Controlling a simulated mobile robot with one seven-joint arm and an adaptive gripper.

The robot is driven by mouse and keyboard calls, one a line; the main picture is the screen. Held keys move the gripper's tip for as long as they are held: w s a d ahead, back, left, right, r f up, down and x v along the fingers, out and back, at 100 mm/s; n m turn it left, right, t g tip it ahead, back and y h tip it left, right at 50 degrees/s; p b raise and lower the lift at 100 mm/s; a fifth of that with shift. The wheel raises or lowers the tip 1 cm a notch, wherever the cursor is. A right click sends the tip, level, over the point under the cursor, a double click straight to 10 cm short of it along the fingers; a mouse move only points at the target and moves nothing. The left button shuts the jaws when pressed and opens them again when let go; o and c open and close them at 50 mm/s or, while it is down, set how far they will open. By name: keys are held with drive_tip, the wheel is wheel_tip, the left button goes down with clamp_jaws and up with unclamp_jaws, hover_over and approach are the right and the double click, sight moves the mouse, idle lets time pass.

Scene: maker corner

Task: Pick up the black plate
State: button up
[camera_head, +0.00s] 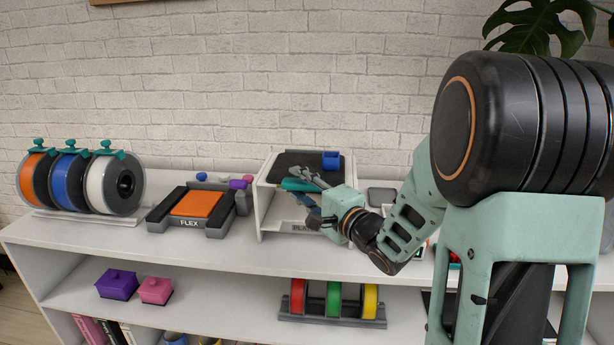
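A black plate (290,162) lies flat on top of a white open-fronted stand (265,205) on the upper shelf. A small blue block (331,160) sits at its back right, and a teal piece (298,185) lies along its front edge. My gripper (305,190) reaches in from the right, in front of the stand. Its fingers are spread apart, one near the teal piece and one lower in the stand's opening. I see nothing held between them. The fingers and wrist cover part of the stand, its lettered front and the plate's front right.
A black tray labelled FLEX with an orange plate (196,204) stands left of the stand. Filament spools (113,186) are at far left, and a grey item (381,197) is behind my wrist. Purple and pink boxes (117,284) and more spools (334,299) are below.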

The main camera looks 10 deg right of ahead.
drive_tip(key=shift+w+a, duration=0.2)
drive_tip(key=shift+w, duration=0.25)
clamp_jaws()
drive_tip(key=shift+r, duration=0.1)
drive_tip(key=shift+r, duration=0.15)
